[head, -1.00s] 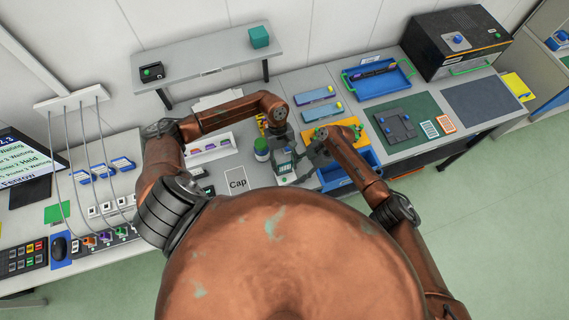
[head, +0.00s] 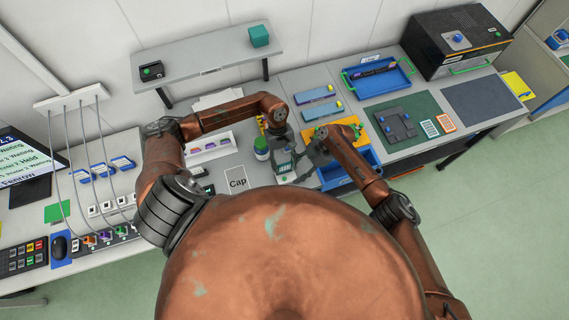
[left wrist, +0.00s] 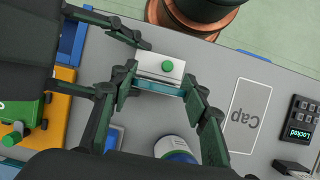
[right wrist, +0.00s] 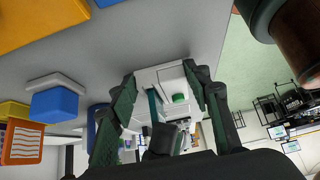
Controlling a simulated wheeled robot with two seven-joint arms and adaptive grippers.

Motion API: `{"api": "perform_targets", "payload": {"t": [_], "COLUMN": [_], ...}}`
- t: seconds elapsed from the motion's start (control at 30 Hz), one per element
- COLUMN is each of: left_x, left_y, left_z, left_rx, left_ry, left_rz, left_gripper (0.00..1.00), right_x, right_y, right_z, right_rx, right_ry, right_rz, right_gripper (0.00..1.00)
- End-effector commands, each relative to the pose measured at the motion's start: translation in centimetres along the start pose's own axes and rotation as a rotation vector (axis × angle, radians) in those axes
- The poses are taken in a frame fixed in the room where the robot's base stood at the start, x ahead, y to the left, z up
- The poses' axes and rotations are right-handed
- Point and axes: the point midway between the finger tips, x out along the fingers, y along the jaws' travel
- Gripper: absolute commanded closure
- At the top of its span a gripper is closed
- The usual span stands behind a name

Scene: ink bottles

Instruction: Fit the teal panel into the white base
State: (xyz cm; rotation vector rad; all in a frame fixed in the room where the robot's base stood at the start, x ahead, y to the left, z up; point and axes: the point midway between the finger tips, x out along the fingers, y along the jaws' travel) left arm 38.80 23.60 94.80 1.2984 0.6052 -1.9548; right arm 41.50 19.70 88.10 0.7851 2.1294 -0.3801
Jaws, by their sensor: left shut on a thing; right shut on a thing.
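The teal panel (left wrist: 160,88) is a thin plate held between the fingers of my left gripper (left wrist: 165,103) in the left wrist view. The white base (left wrist: 162,66), with a green round button, is right beside the panel; whether the panel is seated in it I cannot tell. In the right wrist view my right gripper (right wrist: 160,92) is shut on the white base (right wrist: 160,76), and the teal panel (right wrist: 153,105) shows upright against it. In the head view the left gripper (head: 284,158) and right gripper (head: 318,153) are close together above the bench; fingers partly hide both parts.
A green-capped bottle (head: 261,148) stands just left of the grippers. A blue bin (head: 340,172) and an orange tray (head: 345,126) are close on the right. A raised grey shelf (head: 205,65) stands behind.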

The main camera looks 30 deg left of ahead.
Motion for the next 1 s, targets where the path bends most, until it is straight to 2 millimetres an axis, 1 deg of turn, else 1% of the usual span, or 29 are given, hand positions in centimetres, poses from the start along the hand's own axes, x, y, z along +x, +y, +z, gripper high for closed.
{"api": "perform_targets", "payload": {"t": [0.57,1.0], "left_x": [0.13,0.72], "left_y": [0.02,0.03], "left_z": [-0.08,-0.31], "left_rx": [0.0,0.001], "left_ry": [0.0,0.0], "left_rz": [0.0,0.0], "left_gripper": [0.81,0.81], "right_x": [-0.01,-0.01], "right_y": [0.01,0.01], "right_z": [-0.01,-0.01], "right_rx": [0.0,0.0], "right_ry": [0.0,0.0], "right_rz": [0.0,0.0], "right_gripper": [0.7,0.7]}}
